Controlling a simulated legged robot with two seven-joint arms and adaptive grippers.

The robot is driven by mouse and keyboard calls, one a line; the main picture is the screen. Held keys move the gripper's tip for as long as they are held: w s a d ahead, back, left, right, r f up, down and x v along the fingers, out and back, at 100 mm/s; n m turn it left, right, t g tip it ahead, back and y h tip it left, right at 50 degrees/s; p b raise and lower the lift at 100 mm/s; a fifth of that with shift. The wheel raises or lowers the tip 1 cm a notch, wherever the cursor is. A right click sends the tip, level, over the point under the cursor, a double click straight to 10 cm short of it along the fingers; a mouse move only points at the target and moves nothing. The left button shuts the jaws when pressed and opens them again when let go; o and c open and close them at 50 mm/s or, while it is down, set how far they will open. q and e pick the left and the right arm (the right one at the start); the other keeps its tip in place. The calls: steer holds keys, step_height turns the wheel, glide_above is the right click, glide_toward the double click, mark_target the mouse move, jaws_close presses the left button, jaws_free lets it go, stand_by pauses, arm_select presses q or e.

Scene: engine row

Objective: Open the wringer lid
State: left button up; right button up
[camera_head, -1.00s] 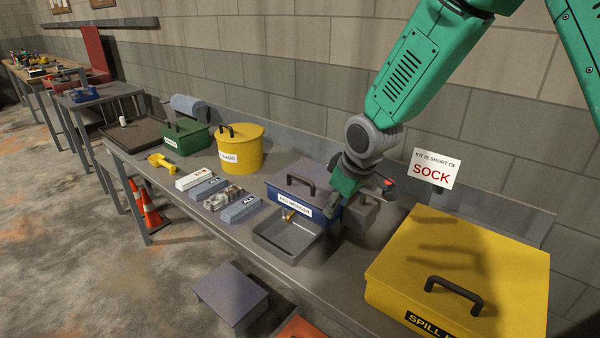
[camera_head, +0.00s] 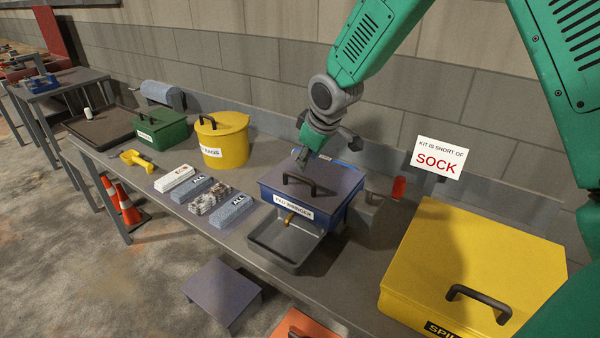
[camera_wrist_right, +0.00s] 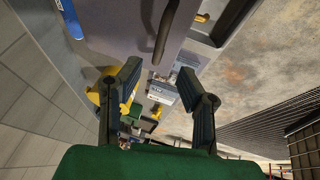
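The pad wringer (camera_head: 318,222) is a blue box with a white label, standing on the bench. Its dark grey lid (camera_head: 330,180) lies shut and carries a black arched handle (camera_head: 300,184). My right gripper (camera_head: 303,158) is above the lid's back left part, close behind the handle. In the right wrist view my right gripper (camera_wrist_right: 160,72) has its two fingers spread with nothing between them. The handle (camera_wrist_right: 165,28) shows there just beyond the fingertips, apart from them. My left gripper is not in view.
A grey drip tray (camera_head: 280,248) sits in front of the wringer under a brass spout. Several pad packs (camera_head: 200,193) and a yellow bucket (camera_head: 228,145) stand left. A large yellow spill box (camera_head: 470,255) stands right, with a SOCK sign (camera_head: 438,158) behind.

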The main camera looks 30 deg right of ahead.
mark_target(299, 176)
steer(key=x, duration=0.6)
steer(key=shift+w+a+f, duration=0.1)
steer(key=shift+w+f, duration=0.1)
steer(key=shift+w, duration=0.1)
steer(key=shift+w+d+f, duration=0.2)
steer(key=shift+d+f, duration=0.1)
steer(key=shift+f, duration=0.3)
steer(key=shift+a, duration=0.2)
jaws_close()
